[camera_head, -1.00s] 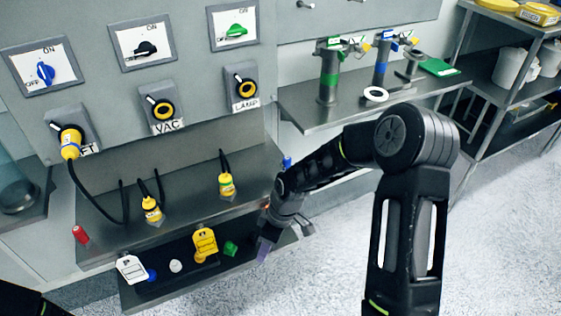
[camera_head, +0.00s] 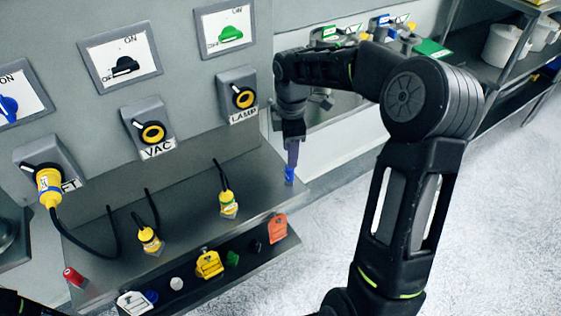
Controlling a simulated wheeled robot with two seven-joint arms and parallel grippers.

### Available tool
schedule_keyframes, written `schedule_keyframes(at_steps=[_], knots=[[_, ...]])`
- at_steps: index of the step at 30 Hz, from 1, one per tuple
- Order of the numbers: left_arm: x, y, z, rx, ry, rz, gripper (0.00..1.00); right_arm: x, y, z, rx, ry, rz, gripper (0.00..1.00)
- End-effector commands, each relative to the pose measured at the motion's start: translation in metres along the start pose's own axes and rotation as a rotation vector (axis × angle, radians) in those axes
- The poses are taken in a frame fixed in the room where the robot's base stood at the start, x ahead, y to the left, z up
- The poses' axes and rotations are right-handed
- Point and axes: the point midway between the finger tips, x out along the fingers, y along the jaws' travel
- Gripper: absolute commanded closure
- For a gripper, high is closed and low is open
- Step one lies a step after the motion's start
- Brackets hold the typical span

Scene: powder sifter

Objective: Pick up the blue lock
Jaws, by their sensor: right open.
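A small blue lock (camera_head: 289,175) stands on the right end of the upper metal shelf, below the switch panel. My right gripper (camera_head: 291,160) points down right above it, its fingers at the lock's top. The gripper is open; from this angle I cannot tell whether the fingers straddle the lock or touch it. My left gripper is not in view; only a dark piece of my left arm shows at the bottom left corner.
A red lock (camera_head: 73,277) stands at the upper shelf's left end. Yellow plugs (camera_head: 228,204) with black cables stand between. The lower shelf holds a yellow tag (camera_head: 209,264), an orange tag (camera_head: 277,228), a white tag (camera_head: 134,303) and small coloured pieces.

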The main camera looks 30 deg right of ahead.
Motion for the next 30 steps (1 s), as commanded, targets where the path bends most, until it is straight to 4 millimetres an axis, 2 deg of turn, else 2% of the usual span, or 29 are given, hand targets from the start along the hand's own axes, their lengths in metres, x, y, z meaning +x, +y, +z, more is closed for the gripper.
schedule_keyframes(at_steps=[10,18,30], knots=[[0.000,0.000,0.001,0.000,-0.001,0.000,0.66,0.001,0.000,0.001,0.000,-0.001,-0.001,0.53],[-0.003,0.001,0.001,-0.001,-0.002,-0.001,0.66,0.025,0.000,0.001,0.001,-0.001,-0.002,0.53],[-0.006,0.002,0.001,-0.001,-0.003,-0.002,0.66,0.032,-0.001,0.001,0.001,-0.001,-0.003,0.53]])
